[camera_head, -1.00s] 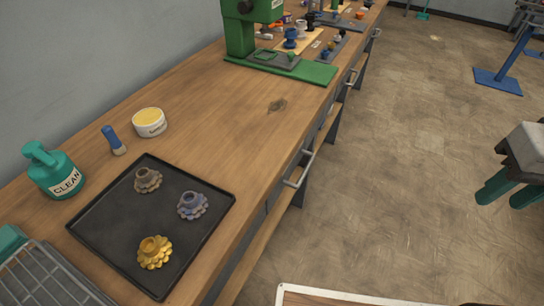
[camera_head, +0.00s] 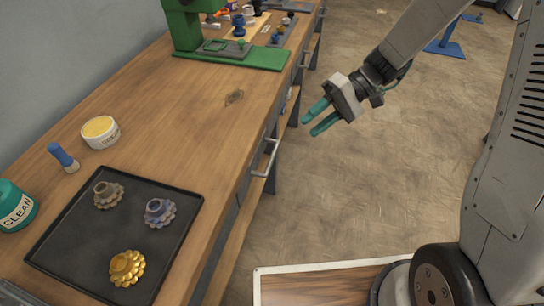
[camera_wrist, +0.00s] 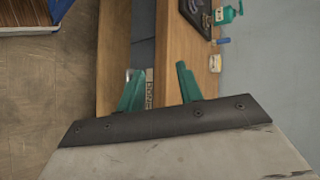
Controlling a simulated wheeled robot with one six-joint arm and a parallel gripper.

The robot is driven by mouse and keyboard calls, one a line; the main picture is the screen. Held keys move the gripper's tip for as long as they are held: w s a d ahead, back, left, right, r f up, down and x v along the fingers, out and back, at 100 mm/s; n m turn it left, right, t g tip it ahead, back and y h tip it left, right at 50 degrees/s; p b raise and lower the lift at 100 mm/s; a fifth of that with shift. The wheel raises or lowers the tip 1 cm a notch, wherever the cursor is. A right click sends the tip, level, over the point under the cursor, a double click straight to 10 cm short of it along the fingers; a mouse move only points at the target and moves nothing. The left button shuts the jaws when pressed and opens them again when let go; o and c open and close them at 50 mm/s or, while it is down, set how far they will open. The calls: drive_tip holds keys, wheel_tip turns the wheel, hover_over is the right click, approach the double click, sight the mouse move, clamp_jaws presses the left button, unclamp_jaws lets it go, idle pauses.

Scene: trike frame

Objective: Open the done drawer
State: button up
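My gripper (camera_head: 309,124) is open and empty over the floor, to the right of the workbench front. Its teal fingers also show apart in the wrist view (camera_wrist: 158,88). A metal drawer handle (camera_head: 266,160) sticks out from the bench front, left of and below my fingertips in the head view, clear of them. In the wrist view a grey drawer front with a small label (camera_wrist: 149,76), which seems to read DONE, shows between the fingers. A bit of handle (camera_wrist: 128,75) shows beside the left finger, partly hidden by it. The drawer looks closed.
On the wooden bench (camera_head: 190,130) stand a black tray (camera_head: 60,222) with several gear-like parts, a tub (camera_head: 100,132), a brush (camera_head: 63,157) and a green press (camera_head: 215,35). Another handle (camera_head: 304,60) is farther along.

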drive_tip(key=w+a+f+m+t+y, duration=0.1)
drive_tip(key=w+f+y, duration=0.15)
drive_tip(key=f, duration=0.25)
drive_tip(key=w+a+f+y, duration=0.1)
drive_tip(key=w+f, duration=0.2)
drive_tip(key=f, duration=0.3)
drive_tip(key=m+t+y, duration=0.2)
drive_tip(key=t, duration=0.1)
approach(272, 155)
drive_tip(key=a, duration=0.4)
drive_tip(key=a+f, duration=0.1)
drive_tip(key=a, duration=0.2)
drive_tip(key=a+f, duration=0.1)
drive_tip(key=a, duration=0.2)
drive_tip(key=shift+s+f, duration=0.2)
drive_tip(key=shift+s, duration=0.15)
clamp_jaws()
